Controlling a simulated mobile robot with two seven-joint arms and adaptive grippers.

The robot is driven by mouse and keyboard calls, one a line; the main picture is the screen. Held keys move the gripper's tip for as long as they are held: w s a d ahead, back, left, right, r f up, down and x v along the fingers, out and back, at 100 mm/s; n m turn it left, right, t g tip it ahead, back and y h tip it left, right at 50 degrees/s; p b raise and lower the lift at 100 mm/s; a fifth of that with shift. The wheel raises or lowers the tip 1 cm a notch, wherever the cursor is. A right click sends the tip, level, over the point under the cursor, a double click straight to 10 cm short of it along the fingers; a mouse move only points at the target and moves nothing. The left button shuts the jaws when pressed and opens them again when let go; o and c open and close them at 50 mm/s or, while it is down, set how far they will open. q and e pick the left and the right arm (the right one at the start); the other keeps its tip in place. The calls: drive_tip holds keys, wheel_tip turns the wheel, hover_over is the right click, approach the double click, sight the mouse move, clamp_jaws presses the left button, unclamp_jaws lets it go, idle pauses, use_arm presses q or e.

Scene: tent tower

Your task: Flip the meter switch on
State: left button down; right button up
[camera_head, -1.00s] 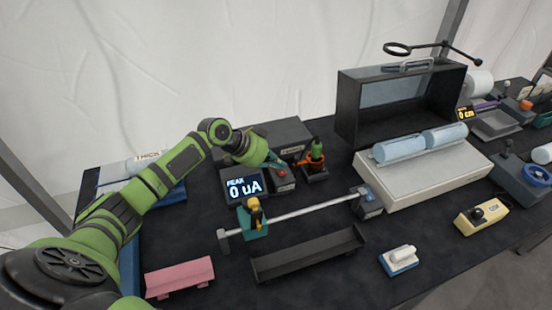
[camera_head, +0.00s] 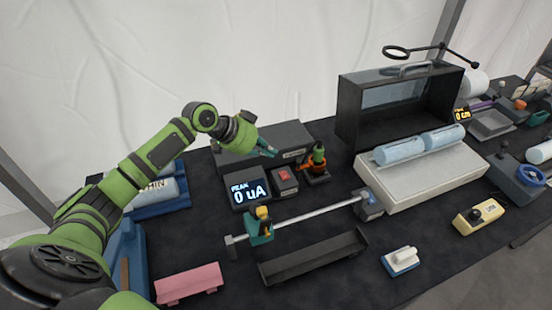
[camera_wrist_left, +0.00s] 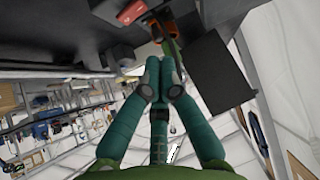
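The meter (camera_head: 247,192) is a dark box with a lit display reading "PEAK 0 uA". Right beside it is a small dark box with a red rocker switch (camera_head: 284,174); the switch also shows at the top of the left wrist view (camera_wrist_left: 131,12). I cannot tell which way the rocker is tipped. My left gripper (camera_head: 271,153) is behind and above the switch, apart from it. In the left wrist view its teal fingers (camera_wrist_left: 160,62) meet at the tips with nothing between them. My right gripper is in neither view.
An orange and green stand (camera_head: 316,162) is close right of the gripper. A dark box (camera_head: 270,138) lies behind it. A rail with a teal and yellow slider (camera_head: 260,226) and a dark trough (camera_head: 312,256) are in front. A large open case (camera_head: 400,105) stands right.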

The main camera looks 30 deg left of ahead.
use_arm(q)
drive_tip(key=b+v, duration=0.1)
drive_tip(key=v, duration=0.4)
drive_tip(key=shift+a+r+b, duration=0.2)
drive_tip(key=shift+r+b, duration=0.1)
drive_tip(key=shift+r, duration=0.05)
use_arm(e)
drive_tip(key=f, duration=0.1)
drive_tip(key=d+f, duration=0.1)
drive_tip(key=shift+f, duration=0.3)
use_arm(q)
drive_tip(key=shift+r, duration=0.1)
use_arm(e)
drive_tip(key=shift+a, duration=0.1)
